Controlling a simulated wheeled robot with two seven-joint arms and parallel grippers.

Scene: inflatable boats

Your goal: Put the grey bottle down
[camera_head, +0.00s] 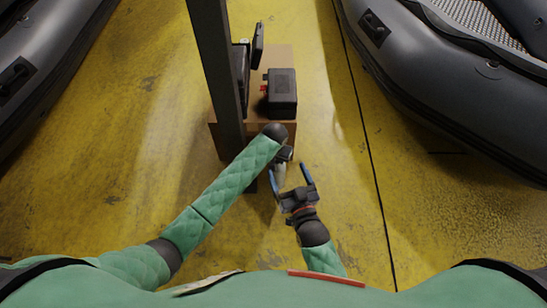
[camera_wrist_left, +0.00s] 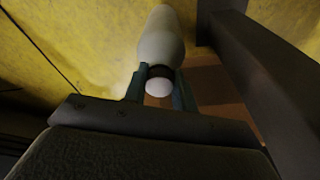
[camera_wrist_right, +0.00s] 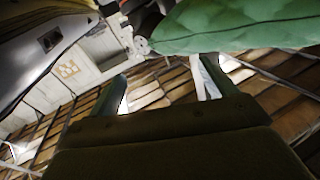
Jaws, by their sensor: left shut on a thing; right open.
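The grey bottle (camera_wrist_left: 161,38) is in my left gripper (camera_wrist_left: 159,72), whose two fingers are shut around its dark neck. Its white cap (camera_wrist_left: 158,87) shows between the fingers and its body points away from my wrist. In the head view the bottle (camera_head: 281,172) shows only as a small pale piece below my left gripper (camera_head: 284,154), in front of the brown stand. I cannot tell whether its base touches anything. My right gripper (camera_head: 291,178) is open and empty, close beside the bottle; its spread fingers (camera_wrist_right: 163,88) also show in the right wrist view.
A brown stand (camera_head: 228,141) holds a black case (camera_head: 282,93) with a red part and another dark item (camera_head: 258,45). A dark post (camera_head: 216,70) rises at its left. Grey inflatable boats (camera_head: 455,90) (camera_head: 45,55) flank the yellow floor, which is clear at right.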

